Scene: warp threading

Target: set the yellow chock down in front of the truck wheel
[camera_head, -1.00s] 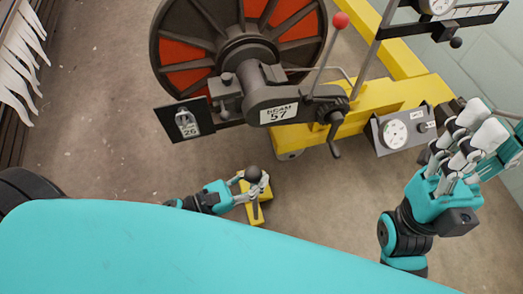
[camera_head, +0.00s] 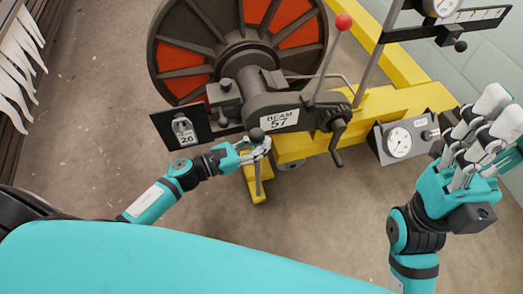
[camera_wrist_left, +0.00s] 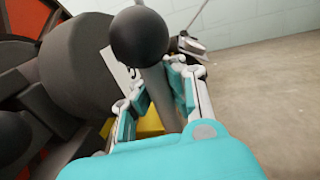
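The yellow chock (camera_head: 254,190) has an upright grey post topped by a black ball knob (camera_wrist_left: 139,36). My left gripper (camera_head: 258,152) is shut around this post, below the knob. In the left wrist view its two fingers (camera_wrist_left: 158,98) flank the post, and part of the yellow body shows beneath. The chock is beside the yellow truck frame (camera_head: 305,140), close to its left end. A small dark wheel (camera_head: 290,165) partly shows under the frame, right of the chock. Whether the chock touches the floor cannot be told. My right gripper (camera_head: 490,135) is open and empty at the right.
A large beam reel (camera_head: 190,50) with red panels stands behind the chock, with a "BEAM 57" label (camera_head: 278,119). A crank (camera_head: 337,140) and a dial box (camera_head: 405,140) are to the right. A red-knobbed lever (camera_head: 343,22) rises above. The floor in front is clear.

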